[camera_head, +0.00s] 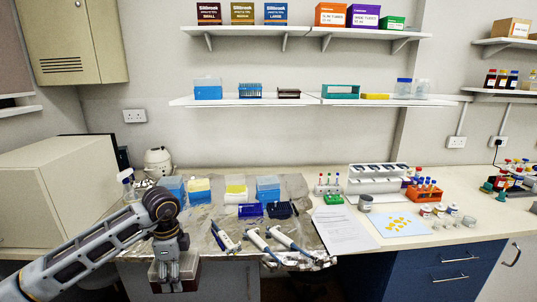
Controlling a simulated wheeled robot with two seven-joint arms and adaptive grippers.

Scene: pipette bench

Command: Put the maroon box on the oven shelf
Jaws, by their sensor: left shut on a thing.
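My left gripper (175,283) points down in front of the bench, at the lower left. It is shut on a box with a pale top and dark maroon sides (155,287), which I take to be the maroon box. The fingers hide the middle of the box, and it is held off the bench near its front edge. A large beige appliance (60,190) at the left of the bench may be the oven; no inside shelf shows in it. My right gripper is out of view.
Blue tip boxes (268,188) and several pipettes (258,241) are on the grey mat (205,238). A paper sheet (342,230), a white rack (378,182) and an orange tube rack (424,194) stand further right. Wall shelves (250,101) hang above. A dark gap opens under the bench.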

